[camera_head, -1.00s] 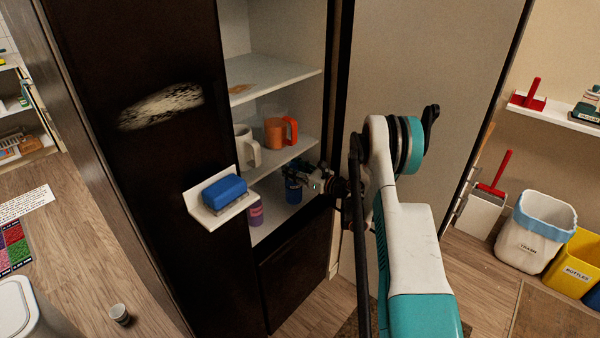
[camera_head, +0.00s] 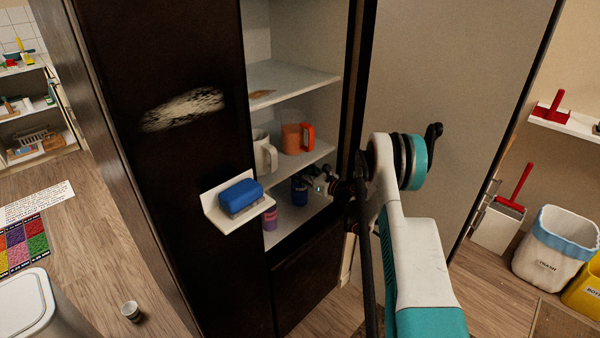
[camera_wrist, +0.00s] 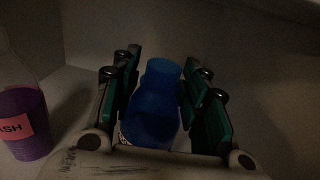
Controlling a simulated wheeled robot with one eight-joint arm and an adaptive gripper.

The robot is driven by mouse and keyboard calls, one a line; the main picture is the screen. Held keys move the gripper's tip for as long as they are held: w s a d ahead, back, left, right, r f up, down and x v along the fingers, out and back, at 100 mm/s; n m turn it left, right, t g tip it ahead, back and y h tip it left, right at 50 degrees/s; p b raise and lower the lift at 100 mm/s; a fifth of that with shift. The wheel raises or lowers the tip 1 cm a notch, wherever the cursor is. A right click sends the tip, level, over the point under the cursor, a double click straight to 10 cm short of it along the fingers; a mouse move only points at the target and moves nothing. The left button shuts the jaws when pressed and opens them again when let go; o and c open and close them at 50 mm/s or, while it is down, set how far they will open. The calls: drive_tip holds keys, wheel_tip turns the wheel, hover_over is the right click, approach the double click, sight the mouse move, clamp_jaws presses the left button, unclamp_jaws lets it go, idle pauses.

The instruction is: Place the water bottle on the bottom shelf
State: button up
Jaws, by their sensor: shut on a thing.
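The water bottle is blue and stands upright between the two green-padded fingers of my gripper (camera_wrist: 163,95) in the wrist view. The fingers are shut on the bottle (camera_wrist: 155,112). In the head view the bottle (camera_head: 300,192) is at the bottom shelf (camera_head: 290,222) of the dark cabinet, and my gripper (camera_head: 307,183) reaches in from the right. The bottle's base is hidden in the wrist view, so I cannot tell for sure whether it touches the shelf.
A purple bottle (camera_wrist: 22,120) stands to the left on the same shelf. A white mug (camera_head: 265,155) and an orange mug (camera_head: 297,138) stand on the shelf above. A blue sponge (camera_head: 240,194) sits on a white ledge on the cabinet's outer side.

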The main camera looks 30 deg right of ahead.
drive_tip(key=shift+f, duration=0.6)
drive_tip(key=o, duration=1.3)
drive_tip(key=shift+o, duration=0.2)
drive_tip(key=shift+s+d, duration=0.1)
drive_tip(key=shift+s, duration=0.05)
drive_tip(key=v, duration=1.1)
drive_tip(key=shift+s, duration=0.3)
drive_tip(key=shift+d, duration=0.2)
drive_tip(key=shift+r, duration=0.1)
